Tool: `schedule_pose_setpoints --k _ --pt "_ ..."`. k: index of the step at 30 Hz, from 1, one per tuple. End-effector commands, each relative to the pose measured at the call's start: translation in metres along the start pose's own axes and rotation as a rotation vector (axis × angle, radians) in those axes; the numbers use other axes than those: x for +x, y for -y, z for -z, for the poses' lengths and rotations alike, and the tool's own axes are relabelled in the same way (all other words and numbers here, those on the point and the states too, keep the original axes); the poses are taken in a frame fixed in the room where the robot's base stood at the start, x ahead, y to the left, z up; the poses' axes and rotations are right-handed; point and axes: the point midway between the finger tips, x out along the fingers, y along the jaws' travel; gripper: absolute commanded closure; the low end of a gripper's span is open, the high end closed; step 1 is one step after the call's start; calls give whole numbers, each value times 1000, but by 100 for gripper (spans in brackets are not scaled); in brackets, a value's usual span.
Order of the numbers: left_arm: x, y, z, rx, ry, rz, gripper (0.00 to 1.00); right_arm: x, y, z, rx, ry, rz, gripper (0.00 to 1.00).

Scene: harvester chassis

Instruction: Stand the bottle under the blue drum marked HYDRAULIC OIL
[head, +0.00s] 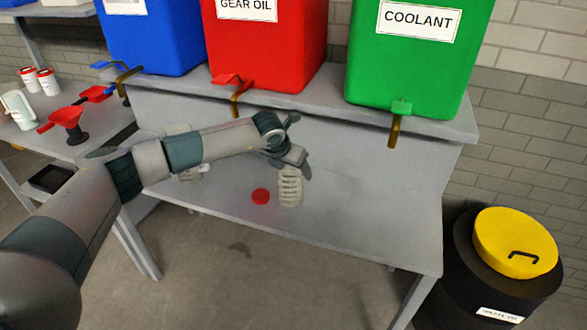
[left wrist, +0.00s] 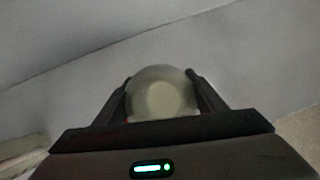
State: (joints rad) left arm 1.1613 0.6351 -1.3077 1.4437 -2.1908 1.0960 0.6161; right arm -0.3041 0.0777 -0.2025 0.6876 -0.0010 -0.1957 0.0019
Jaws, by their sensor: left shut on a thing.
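The bottle (head: 290,187) is pale, ribbed and upright, at the middle of the lower bench. My left gripper (head: 292,163) is shut on its upper part; I cannot tell whether its base touches the bench. The left wrist view shows the bottle (left wrist: 161,93) end-on between the two fingers. The blue drum (head: 155,38) stands at the left of the raised shelf, its label mostly cut off by the top edge. Its brown spout with blue tap (head: 121,74) hangs over the front, left of my gripper. My right gripper is out of view.
A red cap (head: 260,196) lies left of the bottle. Red GEAR OIL (head: 265,50) and green COOLANT (head: 415,70) drums stand on the shelf. A pale object is partly hidden behind my left arm. A red funnel (head: 67,120) stands on the left table. The bench's right part is clear.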

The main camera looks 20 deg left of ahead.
Motion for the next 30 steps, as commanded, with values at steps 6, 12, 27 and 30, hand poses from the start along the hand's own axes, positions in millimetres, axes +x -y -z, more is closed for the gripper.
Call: schedule_pose_setpoints --k 6,12,27,30 --pt "1 0 1 0 0 0 31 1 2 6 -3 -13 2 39" --pt "1 0 1 0 0 0 17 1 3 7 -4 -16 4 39" --pt "-13 0 -1 1 2 1 17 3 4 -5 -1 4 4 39" --pt "-28 0 0 0 2 1 17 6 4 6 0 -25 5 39"
